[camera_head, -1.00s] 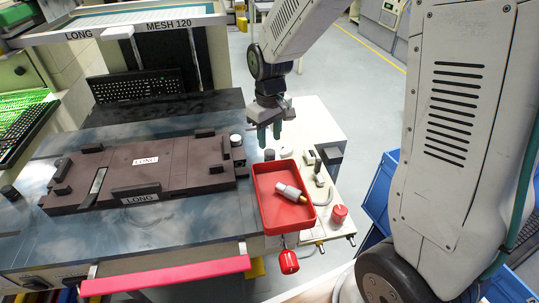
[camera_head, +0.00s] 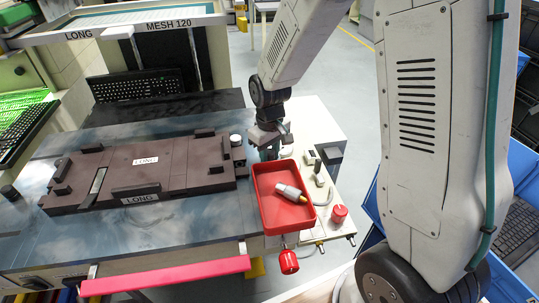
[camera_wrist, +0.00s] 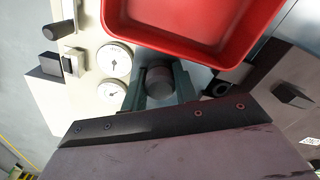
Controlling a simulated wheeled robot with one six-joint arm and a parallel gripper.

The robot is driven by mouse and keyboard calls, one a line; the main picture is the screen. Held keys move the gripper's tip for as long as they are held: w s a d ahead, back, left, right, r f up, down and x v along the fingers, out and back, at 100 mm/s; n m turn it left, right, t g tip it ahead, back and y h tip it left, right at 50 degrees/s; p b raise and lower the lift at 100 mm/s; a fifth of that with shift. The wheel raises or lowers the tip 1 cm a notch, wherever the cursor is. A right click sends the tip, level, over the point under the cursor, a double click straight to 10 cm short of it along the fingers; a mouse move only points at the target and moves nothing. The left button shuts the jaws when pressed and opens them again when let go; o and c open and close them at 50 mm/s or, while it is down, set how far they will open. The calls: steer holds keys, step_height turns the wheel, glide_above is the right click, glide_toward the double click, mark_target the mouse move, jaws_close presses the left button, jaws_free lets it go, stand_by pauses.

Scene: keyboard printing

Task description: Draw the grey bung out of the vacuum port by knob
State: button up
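The grey bung's round knob (camera_wrist: 159,82) shows in the wrist view between the two dark green fingers of my gripper (camera_wrist: 160,88). The fingers flank it closely on both sides; whether they press on it cannot be told. The vacuum port under the knob is hidden. In the head view my gripper (camera_head: 268,152) points down just behind the red tray, at the right end of the dark fixture plate. There the bung is hidden by the fingers.
The red tray (camera_head: 261,198) stands close in front of my gripper, holding a grey-and-yellow fitting (camera_head: 291,193). Two dial gauges (camera_wrist: 115,57) (camera_wrist: 112,95) lie beside the knob. The brown LONG fixture (camera_head: 180,172) is at left. A red knob (camera_head: 339,213) is at right.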

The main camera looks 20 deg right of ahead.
mark_target(270, 151)
jaws_close()
jaws_free()
jaws_close()
steer(key=shift+w+r, duration=0.2)
steer(key=shift+r, duration=0.95)
steer(key=shift+s+r, duration=0.15)
steer(key=shift+r, duration=0.25)
steer(key=shift+r, duration=0.1)
steer(key=shift+r, duration=1.85)
